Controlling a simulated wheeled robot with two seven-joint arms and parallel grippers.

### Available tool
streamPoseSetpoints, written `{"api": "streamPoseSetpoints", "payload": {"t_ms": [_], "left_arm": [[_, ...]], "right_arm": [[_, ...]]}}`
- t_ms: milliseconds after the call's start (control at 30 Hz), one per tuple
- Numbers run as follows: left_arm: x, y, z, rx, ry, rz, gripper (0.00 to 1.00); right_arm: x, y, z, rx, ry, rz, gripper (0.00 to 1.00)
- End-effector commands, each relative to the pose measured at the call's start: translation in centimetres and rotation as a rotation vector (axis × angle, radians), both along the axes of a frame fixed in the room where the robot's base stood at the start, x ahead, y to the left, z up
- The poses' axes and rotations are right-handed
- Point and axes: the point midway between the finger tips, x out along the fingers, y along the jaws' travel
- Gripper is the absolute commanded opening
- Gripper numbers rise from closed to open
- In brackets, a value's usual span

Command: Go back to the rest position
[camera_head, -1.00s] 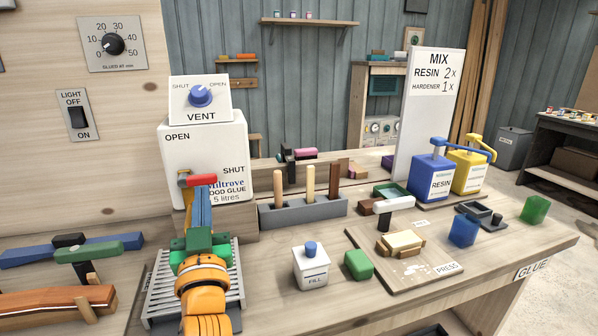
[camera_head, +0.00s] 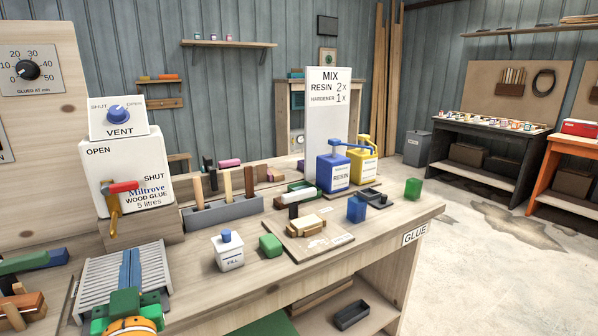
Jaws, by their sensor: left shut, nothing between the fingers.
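My left gripper (camera_head: 131,262) shows at the bottom left, with blue fingers and a green body. It is shut and empty, above the slatted metal grate (camera_head: 160,272). Its fingertips are apart from the red-handled brass tap (camera_head: 122,187) of the white wood glue can (camera_head: 143,168), which stands behind it. My right gripper is not in view.
On the bench (camera_head: 270,275), a white FILL pot (camera_head: 228,253) and a green block (camera_head: 270,246) stand right of my gripper. A grey brush holder (camera_head: 230,212) stands behind them. Blue resin (camera_head: 333,172) and yellow hardener (camera_head: 363,160) pumps stand farther right. Open floor lies beyond.

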Motion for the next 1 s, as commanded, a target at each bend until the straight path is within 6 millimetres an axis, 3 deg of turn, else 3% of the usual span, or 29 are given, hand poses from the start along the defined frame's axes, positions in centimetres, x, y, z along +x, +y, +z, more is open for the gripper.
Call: {"api": "streamPoseSetpoints", "payload": {"t_ms": [267,467,567,700,933,1000], "left_arm": [[-1.0,-1.2,-8.7,-0.068,0.286,-0.066,0.0],[-4.4,-3.3,-17.6,-0.134,0.607,-0.153,0.0],[-7.4,-4.7,-22.2,-0.166,0.792,-0.21,0.0],[-12.9,-6.9,-27.6,-0.212,1.055,-0.305,0.0],[-23.3,-10.4,-32.9,-0.28,1.448,-0.48,0.0],[-22.5,-10.4,-34.7,-0.281,1.456,-0.473,0.0]], "right_arm": [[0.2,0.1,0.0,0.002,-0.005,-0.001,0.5],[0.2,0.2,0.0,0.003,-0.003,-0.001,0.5],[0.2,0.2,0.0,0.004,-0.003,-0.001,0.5],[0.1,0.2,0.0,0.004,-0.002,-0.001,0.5],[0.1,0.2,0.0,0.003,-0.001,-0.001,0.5],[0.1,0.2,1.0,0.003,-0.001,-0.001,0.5]]}}
